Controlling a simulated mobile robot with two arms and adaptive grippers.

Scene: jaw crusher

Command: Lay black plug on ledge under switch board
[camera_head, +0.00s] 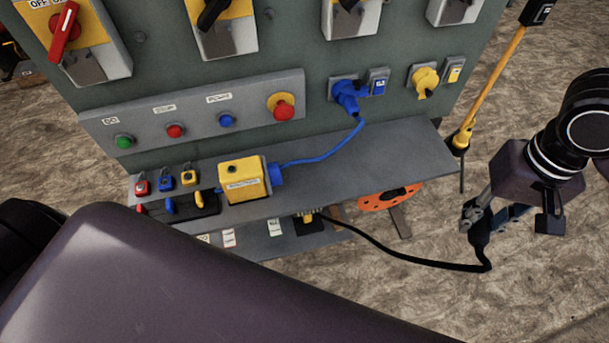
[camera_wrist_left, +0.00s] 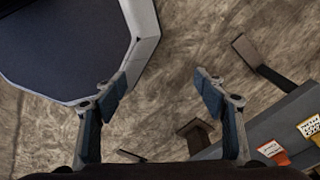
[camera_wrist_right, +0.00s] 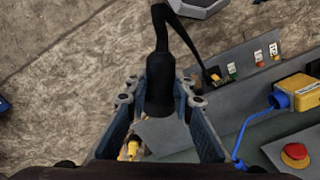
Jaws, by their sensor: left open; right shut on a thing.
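The black plug (camera_head: 480,232) is held by my right gripper (camera_head: 490,214), to the right of the ledge and apart from it. Its black cable hangs from it and runs left to the lower shelf. In the right wrist view, the black plug (camera_wrist_right: 160,85) stands between the two fingers of the right gripper (camera_wrist_right: 158,98). The grey ledge (camera_head: 395,152) runs under the switch board (camera_head: 190,115), and its right end is bare. My left gripper (camera_wrist_left: 160,92) is open and empty in the left wrist view. It is hidden in the head view.
On the ledge stand a yellow box (camera_head: 242,182) with a blue plug and cable, and small padlocks (camera_head: 165,183) at the left. A blue plug (camera_head: 348,95) sits in the board. A yellow pole (camera_head: 490,85) stands beside the ledge's right end. An orange disc (camera_head: 385,198) lies below.

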